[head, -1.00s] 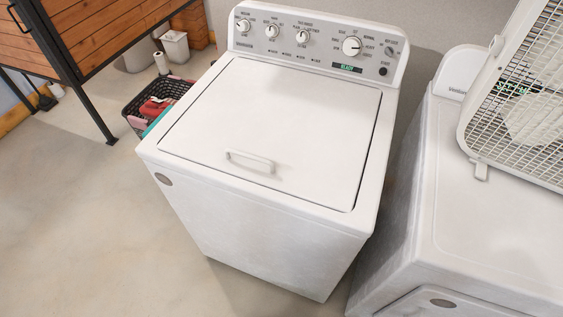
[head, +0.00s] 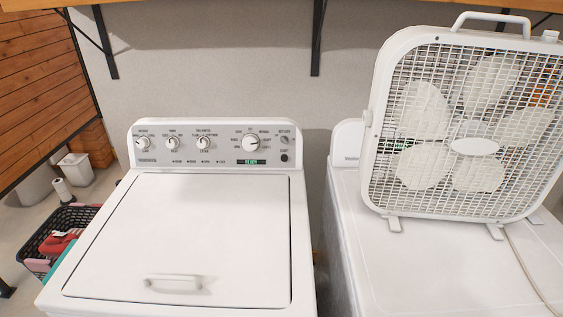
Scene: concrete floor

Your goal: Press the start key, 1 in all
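The white washing machine (head: 56,300) stands at the lower left of the head view with its lid (head: 190,235) shut. Its control panel (head: 215,170) runs along the back and faces me. The panel carries three small knobs on the left and one larger dial (head: 251,142) on the right. A small green-lit display (head: 251,162) sits below the dial. The dark round start key (head: 284,158) is at the panel's right end, under a small grey knob (head: 284,140). Neither of my grippers is in view.
A second white appliance (head: 430,270) stands to the right, with a white box fan (head: 470,130) upright on it. A black basket of clothes (head: 62,222) is on the floor at left. A wooden shelf edge with black brackets (head: 318,40) is above.

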